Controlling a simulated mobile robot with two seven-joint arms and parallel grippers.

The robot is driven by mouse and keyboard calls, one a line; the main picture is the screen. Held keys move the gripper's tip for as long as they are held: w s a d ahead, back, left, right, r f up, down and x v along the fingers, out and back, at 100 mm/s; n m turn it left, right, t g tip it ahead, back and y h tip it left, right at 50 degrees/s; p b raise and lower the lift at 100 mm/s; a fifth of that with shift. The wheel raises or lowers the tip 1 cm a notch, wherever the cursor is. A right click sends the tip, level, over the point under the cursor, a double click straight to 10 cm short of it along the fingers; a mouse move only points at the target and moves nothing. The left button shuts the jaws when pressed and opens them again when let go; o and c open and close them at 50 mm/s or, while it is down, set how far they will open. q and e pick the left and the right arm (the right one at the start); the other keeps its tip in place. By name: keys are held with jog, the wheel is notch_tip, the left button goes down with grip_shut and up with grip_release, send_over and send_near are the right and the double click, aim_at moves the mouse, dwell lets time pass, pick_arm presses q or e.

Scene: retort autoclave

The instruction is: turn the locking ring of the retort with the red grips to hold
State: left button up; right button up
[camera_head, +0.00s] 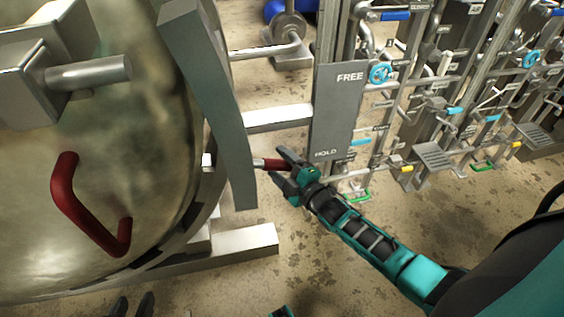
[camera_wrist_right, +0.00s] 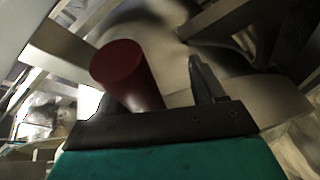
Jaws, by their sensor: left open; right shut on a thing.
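The retort's round metal door (camera_head: 130,130) fills the left of the head view. The grey locking ring (camera_head: 215,90) curves along its right edge. A short rod with a red grip (camera_head: 271,164) sticks out from the ring, beside the lower end of a grey plate (camera_head: 338,110) marked FREE at the top and HOLD at the bottom. My right gripper (camera_head: 287,167) is shut on this red grip, whose round end (camera_wrist_right: 122,66) shows in the right wrist view. My left gripper (camera_head: 132,304) is open and empty at the bottom edge, its fingertips only just in view.
A red U-shaped handle (camera_head: 70,200) stands out from the door. A thick metal peg (camera_head: 90,73) juts out at the upper left. Pipe racks with blue handwheels (camera_head: 381,74) stand at the right. A metal beam (camera_head: 245,242) runs below the ring.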

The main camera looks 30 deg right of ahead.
pick_arm(q)
jog(key=shift+f, duration=0.1)
pick_arm(e)
jog(key=shift+f, duration=0.15)
pick_arm(q)
notch_tip(320, 180, up, 3)
jog(key=p, duration=0.3)
pick_arm(e)
jog(key=s+d, duration=0.2)
jog(key=s, duration=1)
jog(key=shift+s+d+r, duration=0.2)
jog(key=shift+s+r, duration=0.15)
jog(key=shift+r, duration=0.1)
